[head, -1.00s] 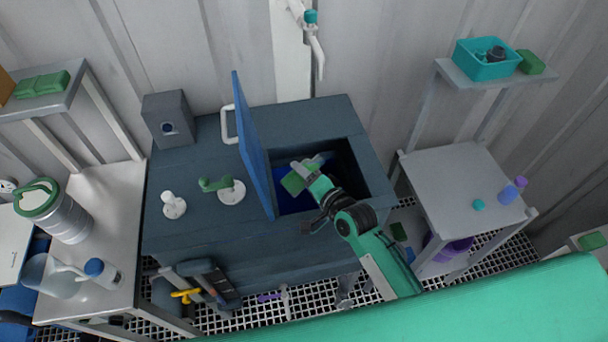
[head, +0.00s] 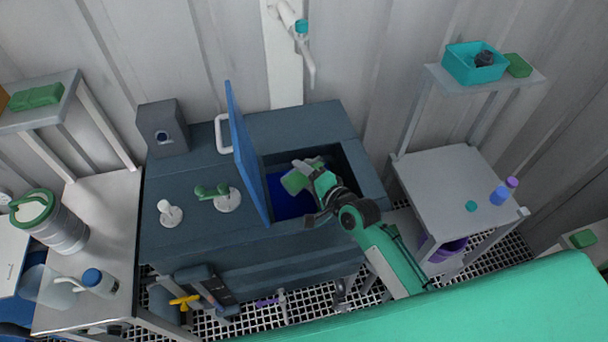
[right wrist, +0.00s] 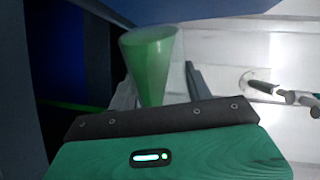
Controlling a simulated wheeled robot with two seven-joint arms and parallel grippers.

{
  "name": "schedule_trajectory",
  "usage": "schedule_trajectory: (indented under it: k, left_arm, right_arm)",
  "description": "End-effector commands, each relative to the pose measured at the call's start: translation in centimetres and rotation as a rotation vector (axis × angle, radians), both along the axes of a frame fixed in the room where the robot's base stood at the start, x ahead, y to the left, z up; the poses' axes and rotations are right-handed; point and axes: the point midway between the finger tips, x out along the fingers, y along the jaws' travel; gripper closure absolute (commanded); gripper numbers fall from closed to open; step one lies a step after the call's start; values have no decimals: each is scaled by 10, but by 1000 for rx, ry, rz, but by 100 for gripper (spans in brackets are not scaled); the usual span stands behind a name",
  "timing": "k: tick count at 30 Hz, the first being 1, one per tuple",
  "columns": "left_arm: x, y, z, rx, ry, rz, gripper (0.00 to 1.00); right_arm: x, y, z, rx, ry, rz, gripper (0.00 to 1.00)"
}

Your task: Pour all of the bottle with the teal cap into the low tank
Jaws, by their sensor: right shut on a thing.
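The low tank (head: 352,130) is the dark blue-grey bench unit with a raised blue lid (head: 247,150) and an open well with a deep blue interior (head: 284,201). My right gripper (head: 309,191) is at the well's opening, shut on a translucent bottle with green contents (head: 295,182). The bottle looks tilted over the well; it also shows between the fingers in the right wrist view (right wrist: 150,65). I cannot tell whether liquid is leaving it. A small teal cap (head: 471,206) lies on the right table, apart from the bottle. My left gripper is out of view.
The right table (head: 445,170) also carries a blue-purple bottle (head: 500,195). A teal bin (head: 470,62) stands on the shelf above. A white tap (head: 300,30) hangs behind the tank. On the left bench are a steel canister (head: 62,228) and a blue-capped wash bottle (head: 98,282).

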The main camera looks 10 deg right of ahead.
Motion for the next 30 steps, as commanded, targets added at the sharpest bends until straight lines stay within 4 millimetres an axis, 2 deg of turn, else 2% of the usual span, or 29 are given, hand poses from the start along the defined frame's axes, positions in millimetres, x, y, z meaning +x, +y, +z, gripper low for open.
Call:
schedule_trajectory:
  k: [15, 30]
  left_arm:
    - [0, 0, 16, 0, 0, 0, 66]
    - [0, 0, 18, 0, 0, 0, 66]
  right_arm:
    - [1, -2, 12, 130, 74, 0, 76]
    - [1, -2, 13, 160, 91, 0, 76]
